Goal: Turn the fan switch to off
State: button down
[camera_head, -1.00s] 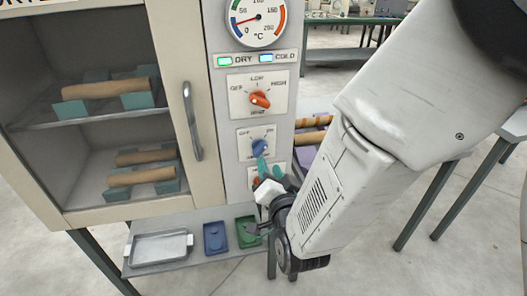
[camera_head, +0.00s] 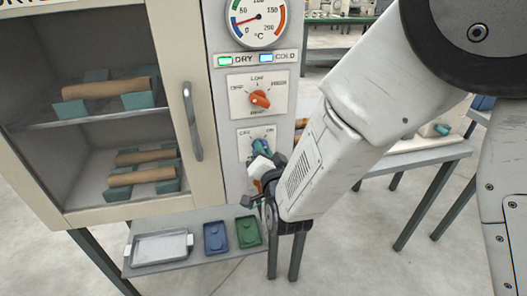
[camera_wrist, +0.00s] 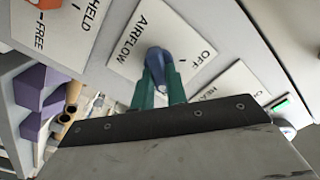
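The fan switch is a blue knob (camera_head: 262,147) on a white plate on the cabinet's front panel, below the orange knob. In the wrist view, the blue knob (camera_wrist: 158,64) sits on a plate marked AIRFLOW, with OFF readable to its right. The teal fingers of my gripper (camera_wrist: 159,92) lie on both sides of the knob and appear closed on it. In the head view my gripper (camera_head: 261,160) is at the knob and covers the lower part of its plate. The exact pointing of the knob is hard to tell.
An orange knob (camera_head: 260,98) is just above, and another orange knob (camera_wrist: 45,3) shows in the wrist view. The cabinet door handle (camera_head: 193,120) is to the left. A metal tray (camera_head: 160,248), a blue tray (camera_head: 215,238) and a green tray (camera_head: 248,232) lie below.

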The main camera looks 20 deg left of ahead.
dwell(0.4)
jog(key=shift+s+a+n, duration=0.1)
jog(key=shift+a+n, duration=0.05)
jog(key=shift+n, duration=2.5)
jog(key=shift+s+a+n, duration=0.1)
jog(key=shift+n, duration=2.5)
jog(key=shift+s+a+n, duration=0.1)
jog(key=shift+a+n, duration=0.05)
jog(key=shift+n, duration=2.5)
jog(key=c, duration=1.4)
grip_release()
